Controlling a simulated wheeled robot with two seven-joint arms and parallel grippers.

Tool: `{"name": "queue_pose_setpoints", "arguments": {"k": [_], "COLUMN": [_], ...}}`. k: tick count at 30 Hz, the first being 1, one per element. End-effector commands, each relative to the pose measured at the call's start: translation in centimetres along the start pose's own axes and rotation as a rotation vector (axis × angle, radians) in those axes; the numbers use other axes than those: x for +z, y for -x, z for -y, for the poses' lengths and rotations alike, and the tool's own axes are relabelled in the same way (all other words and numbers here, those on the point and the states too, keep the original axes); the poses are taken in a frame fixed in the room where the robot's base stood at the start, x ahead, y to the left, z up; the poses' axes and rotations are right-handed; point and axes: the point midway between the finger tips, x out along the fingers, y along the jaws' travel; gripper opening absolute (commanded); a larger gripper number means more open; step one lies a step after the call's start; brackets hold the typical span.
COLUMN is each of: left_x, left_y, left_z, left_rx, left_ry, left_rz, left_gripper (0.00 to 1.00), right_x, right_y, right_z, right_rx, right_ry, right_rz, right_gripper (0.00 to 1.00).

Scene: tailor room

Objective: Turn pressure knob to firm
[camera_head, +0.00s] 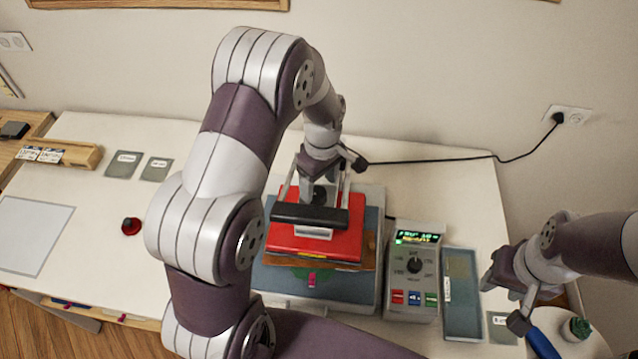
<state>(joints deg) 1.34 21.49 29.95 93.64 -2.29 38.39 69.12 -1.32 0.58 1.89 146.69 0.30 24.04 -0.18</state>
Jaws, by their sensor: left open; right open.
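A heat press with a red top plate (361,230) and a black front handle (310,216) stands on the white table. A dark round knob (320,196) shows on top of the press, behind the handle. My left gripper (324,186) points down over this knob, open, with its fingers around or just above it; contact cannot be told. The knob's marks are not readable and my gripper partly hides it. A control box (411,309) with a green display and a black dial (414,265) stands right of the press. My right gripper (503,304) is open at the right.
A blue-grey tray (463,318) lies beside the control box. A blue-handled item (542,344) lies by my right gripper. A red round object (131,226) and a pale mat (32,235) are at the left. A black cable (430,160) runs to the wall socket.

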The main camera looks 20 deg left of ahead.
Motion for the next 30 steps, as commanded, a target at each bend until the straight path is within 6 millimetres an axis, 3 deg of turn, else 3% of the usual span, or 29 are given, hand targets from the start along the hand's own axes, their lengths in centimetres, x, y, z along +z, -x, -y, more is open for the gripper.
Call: {"name": "queue_pose_setpoints", "arguments": {"k": [1, 7, 15, 21, 30], "left_x": [0.1, 0.0, 0.0, 0.0, 0.0], "left_y": [-0.5, -3.2, -3.6, -3.6, -3.7], "left_z": [0.2, 0.0, 0.0, 0.0, 0.1], "left_rx": [-0.005, 0.000, 0.001, 0.000, -0.001], "left_ry": [0.000, -0.001, -0.001, -0.002, -0.009], "left_rz": [0.002, 0.000, -0.001, 0.000, 0.000], "left_gripper": [0.73, 0.73, 0.73, 0.17, 0.17], "right_x": [-0.1, -0.2, -0.2, -0.2, -0.2], "right_y": [1.0, 1.7, 1.6, 1.6, 1.5], "right_z": [0.0, 0.0, 0.0, 0.0, 0.0], "right_rx": [0.000, 0.000, 0.000, 0.000, 0.000], "right_ry": [0.000, 0.000, 0.000, 0.000, 0.000], "right_rz": [0.000, 0.001, 0.001, 0.001, 0.001], "right_gripper": [0.43, 0.43, 0.43, 0.43, 0.43]}}
